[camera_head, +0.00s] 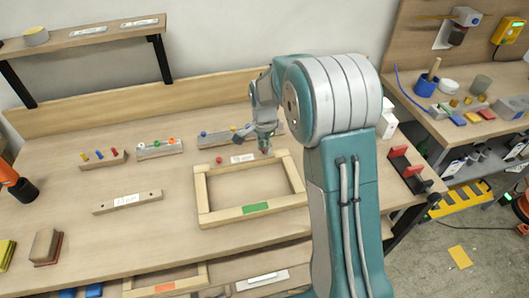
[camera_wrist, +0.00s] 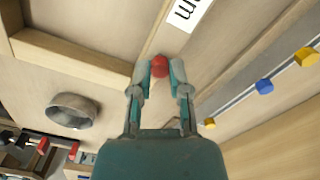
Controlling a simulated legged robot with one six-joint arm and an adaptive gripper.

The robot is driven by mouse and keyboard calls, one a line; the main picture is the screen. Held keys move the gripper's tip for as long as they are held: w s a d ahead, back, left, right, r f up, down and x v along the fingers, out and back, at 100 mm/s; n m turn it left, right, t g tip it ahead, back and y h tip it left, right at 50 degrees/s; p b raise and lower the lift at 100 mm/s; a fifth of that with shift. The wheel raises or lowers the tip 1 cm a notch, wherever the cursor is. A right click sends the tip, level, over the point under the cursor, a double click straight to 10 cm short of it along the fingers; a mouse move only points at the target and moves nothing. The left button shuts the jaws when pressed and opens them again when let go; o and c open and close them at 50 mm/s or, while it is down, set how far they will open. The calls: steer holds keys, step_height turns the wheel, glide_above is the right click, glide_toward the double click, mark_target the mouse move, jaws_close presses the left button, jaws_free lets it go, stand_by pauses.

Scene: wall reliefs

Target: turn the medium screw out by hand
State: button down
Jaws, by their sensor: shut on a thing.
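My gripper (camera_wrist: 160,70) is shut on a red screw head (camera_wrist: 160,66) in the wrist view, one fingertip on each side of it. The screw's shank is hidden, so I cannot tell how far it sits in the wood. A white label (camera_wrist: 188,12) lies just beyond it. In the head view my gripper (camera_head: 266,150) points down at the back edge of a wooden frame (camera_head: 202,190), right of the same label (camera_head: 243,158). Another red knob (camera_head: 219,160) stands left of that label. The held head is hidden there.
Rails with coloured knobs (camera_head: 160,148) stand behind and left of the frame. A wooden strip with a label (camera_head: 127,202) lies left. A grey round cup (camera_wrist: 72,111) shows in the wrist view. A red-topped holder (camera_head: 410,168) stands right of my arm.

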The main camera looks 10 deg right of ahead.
steer(key=shift+n, duration=0.5)
steer(key=shift+r, duration=2.35)
stand_by(0.4)
steer(key=shift+r, duration=0.9)
